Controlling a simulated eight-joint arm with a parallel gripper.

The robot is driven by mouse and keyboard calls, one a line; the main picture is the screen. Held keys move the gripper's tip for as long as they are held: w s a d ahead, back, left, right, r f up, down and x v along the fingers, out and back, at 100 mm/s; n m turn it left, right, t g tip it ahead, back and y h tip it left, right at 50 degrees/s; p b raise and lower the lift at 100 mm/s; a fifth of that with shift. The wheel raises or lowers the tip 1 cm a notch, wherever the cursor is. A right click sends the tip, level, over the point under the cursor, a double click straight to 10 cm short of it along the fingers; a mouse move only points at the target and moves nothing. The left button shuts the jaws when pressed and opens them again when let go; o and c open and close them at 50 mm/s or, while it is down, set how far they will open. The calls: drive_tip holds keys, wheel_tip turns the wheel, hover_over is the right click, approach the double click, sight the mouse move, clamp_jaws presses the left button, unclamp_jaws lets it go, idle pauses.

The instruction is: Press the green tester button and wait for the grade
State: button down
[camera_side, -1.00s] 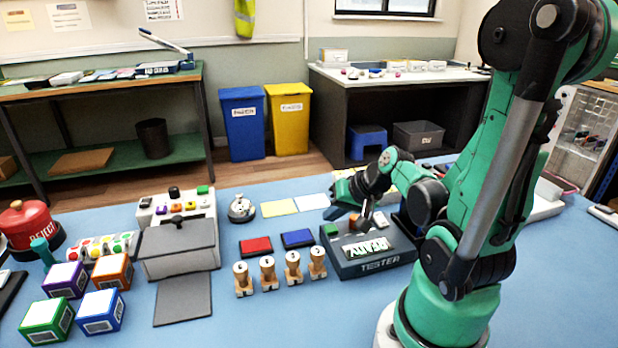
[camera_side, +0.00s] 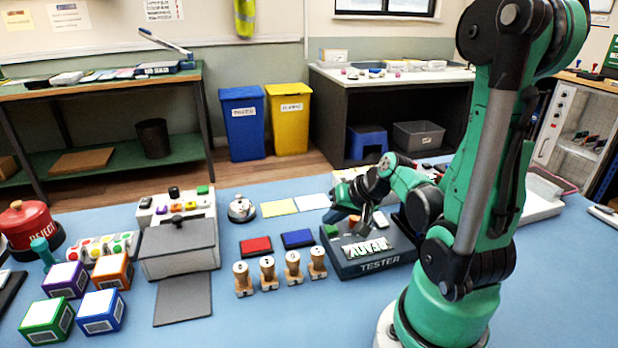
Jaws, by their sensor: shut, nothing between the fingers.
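The grey tester (camera_side: 352,268) stands on the blue table to the left of my arm's base, with "TESTER" on its front. Its display (camera_side: 366,249) shows bright lettering that looks like "READY". The green button (camera_side: 330,231) is at the tester's left rear corner and looks clear of my fingers in this view. My gripper (camera_side: 360,227) is shut and empty, pointing down over the rear of the tester, just right of the button. Whether a fingertip touches the tester, I cannot tell. My wrist hides part of the tester's back.
Wooden stamps (camera_side: 267,272) stand left of the tester, with a red pad (camera_side: 256,246) and a blue pad (camera_side: 298,238) behind them. A silver bell (camera_side: 241,208), a grey lidded box (camera_side: 180,262) and coloured cubes (camera_side: 100,311) sit farther left. The front middle table is clear.

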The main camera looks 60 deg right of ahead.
sight(333, 229)
drive_tip(key=shift+r, duration=0.1)
drive_tip(key=shift+r, duration=0.35)
idle(0.3)
drive_tip(key=shift+r, duration=2.5)
drive_tip(key=w+a+r+n, duration=0.1)
drive_tip(key=w+a+n, duration=0.1)
drive_tip(key=a+n, duration=0.3)
drive_tip(key=w+a+r+n+y, duration=0.1)
drive_tip(key=w+a+n, duration=0.2)
drive_tip(key=a, duration=0.6)
drive_tip(key=n, duration=0.2)
drive_tip(key=shift+r+n, duration=0.3)
drive_tip(key=shift+r, duration=0.05)
